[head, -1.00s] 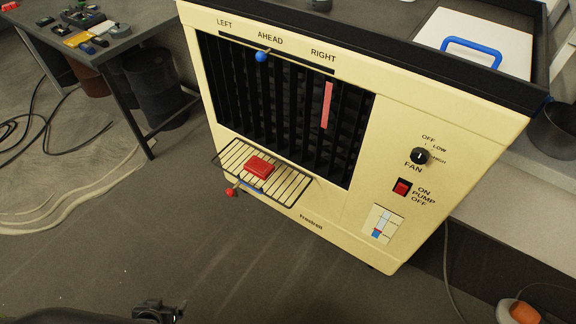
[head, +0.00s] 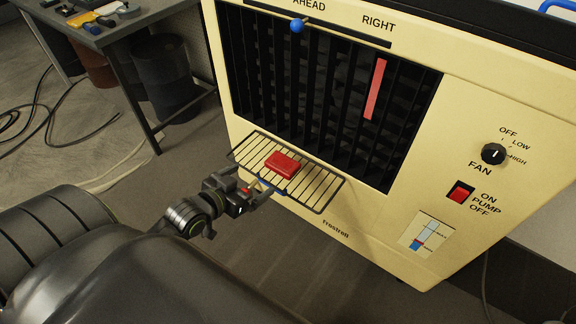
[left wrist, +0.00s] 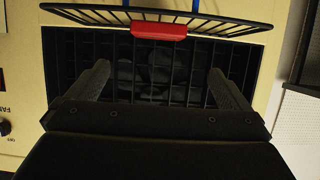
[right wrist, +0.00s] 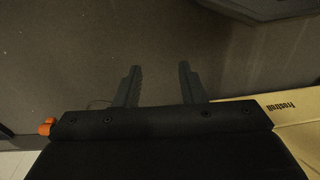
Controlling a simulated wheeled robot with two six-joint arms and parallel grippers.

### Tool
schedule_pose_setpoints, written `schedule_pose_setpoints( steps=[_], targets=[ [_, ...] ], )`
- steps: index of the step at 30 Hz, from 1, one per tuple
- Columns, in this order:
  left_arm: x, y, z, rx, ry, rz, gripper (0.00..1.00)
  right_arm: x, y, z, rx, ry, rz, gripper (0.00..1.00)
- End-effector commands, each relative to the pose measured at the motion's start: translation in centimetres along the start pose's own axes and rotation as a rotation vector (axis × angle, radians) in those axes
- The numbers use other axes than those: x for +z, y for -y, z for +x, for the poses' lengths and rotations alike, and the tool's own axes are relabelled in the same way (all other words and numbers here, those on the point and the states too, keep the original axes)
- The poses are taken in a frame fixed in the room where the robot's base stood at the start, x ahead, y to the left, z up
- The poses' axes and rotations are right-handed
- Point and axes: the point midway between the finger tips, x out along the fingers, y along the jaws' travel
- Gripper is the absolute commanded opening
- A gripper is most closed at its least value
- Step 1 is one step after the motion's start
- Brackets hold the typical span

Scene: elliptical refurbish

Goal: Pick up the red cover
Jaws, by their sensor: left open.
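The red cover (head: 283,164) is a small red block lying on a black wire shelf (head: 326,195) at the front of the cream cooler. In the left wrist view the red cover (left wrist: 158,31) shows at the top, beyond and between the fingers. My left gripper (head: 262,188) is open and empty, just in front of the shelf's front edge, close to the cover but apart from it. In the left wrist view its fingers (left wrist: 158,74) are wide apart. My right gripper (right wrist: 160,70) shows only in the right wrist view, open and empty over the floor.
The cream cooler (head: 360,235) has a dark louvred grille (head: 300,75), a blue knob (head: 297,26), a fan dial (head: 493,154) and a red pump switch (head: 461,192). A table with small items stands at the upper left, with bins (head: 165,80) below and cables on the floor.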

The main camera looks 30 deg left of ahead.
Motion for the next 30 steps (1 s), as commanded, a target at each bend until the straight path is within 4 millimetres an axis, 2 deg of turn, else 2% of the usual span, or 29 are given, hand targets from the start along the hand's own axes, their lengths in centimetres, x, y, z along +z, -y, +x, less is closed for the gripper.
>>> schedule_pose_setpoints(
  steps=[3,12,22,30],
  targets=[
    [0.1,0.0,2.6,0.000,-0.004,-0.002,1.00,-0.4,0.2,-0.2,-0.013,-0.026,0.001,0.36],
    [0.1,-0.1,8.2,0.000,-0.002,-0.001,1.00,-1.3,0.8,-1.4,-0.047,-0.089,0.001,0.36],
    [0.1,-0.1,10.8,0.000,-0.001,0.000,1.00,-1.8,1.1,-2.2,-0.063,-0.123,-0.001,0.36],
    [0.0,-0.4,14.6,-0.001,-0.001,0.000,1.00,-2.3,1.6,-3.3,-0.091,-0.173,-0.005,0.36]
  ],
)
